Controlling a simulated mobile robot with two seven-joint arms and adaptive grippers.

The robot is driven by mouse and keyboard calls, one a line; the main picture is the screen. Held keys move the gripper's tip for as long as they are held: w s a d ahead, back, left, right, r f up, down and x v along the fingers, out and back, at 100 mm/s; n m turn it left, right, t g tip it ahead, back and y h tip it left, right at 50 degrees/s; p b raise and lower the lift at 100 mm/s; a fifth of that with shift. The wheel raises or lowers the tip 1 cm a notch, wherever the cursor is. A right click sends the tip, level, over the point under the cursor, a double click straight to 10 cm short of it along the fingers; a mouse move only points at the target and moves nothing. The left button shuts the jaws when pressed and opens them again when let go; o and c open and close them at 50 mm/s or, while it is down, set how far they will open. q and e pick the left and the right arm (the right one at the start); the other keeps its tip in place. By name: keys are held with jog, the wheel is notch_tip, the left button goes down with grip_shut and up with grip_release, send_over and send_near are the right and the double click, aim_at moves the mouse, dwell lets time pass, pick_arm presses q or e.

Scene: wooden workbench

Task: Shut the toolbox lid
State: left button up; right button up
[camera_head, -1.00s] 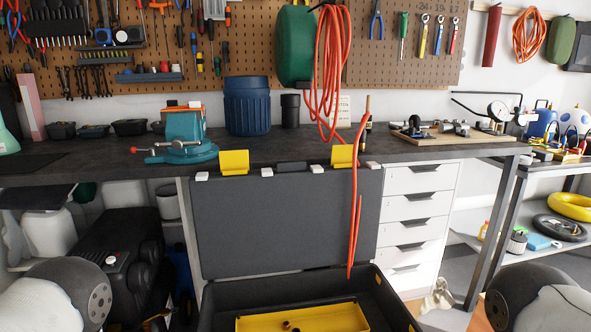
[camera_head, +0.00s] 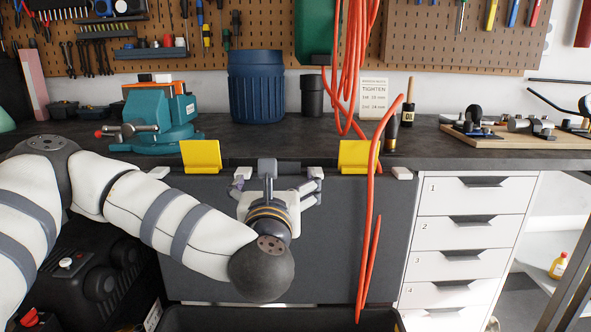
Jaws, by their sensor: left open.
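The toolbox stands open: its dark grey lid (camera_head: 335,245) is upright against the front of the workbench. Two yellow latches (camera_head: 201,156) (camera_head: 357,156) sit on the lid's top edge, with a dark grey handle (camera_head: 292,166) between them. The toolbox body (camera_head: 285,318) shows only as a dark rim at the bottom of the view. My left gripper (camera_head: 277,182) is open at the lid's top edge, its fingers spread near the handle. I cannot tell whether it touches the lid. My left arm hides part of the lid. My right gripper is not in view.
A red hose (camera_head: 366,240) hangs in front of the lid's right side. The workbench top (camera_head: 300,148) holds a teal vise (camera_head: 160,118) and a blue bin (camera_head: 256,86). White drawers (camera_head: 470,240) stand right of the lid.

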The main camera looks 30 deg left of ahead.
aim_at(279, 164)
pick_arm(q)
jog(key=x, duration=0.8)
jog(key=shift+w+f, duration=0.1)
jog(key=shift+w, duration=0.2)
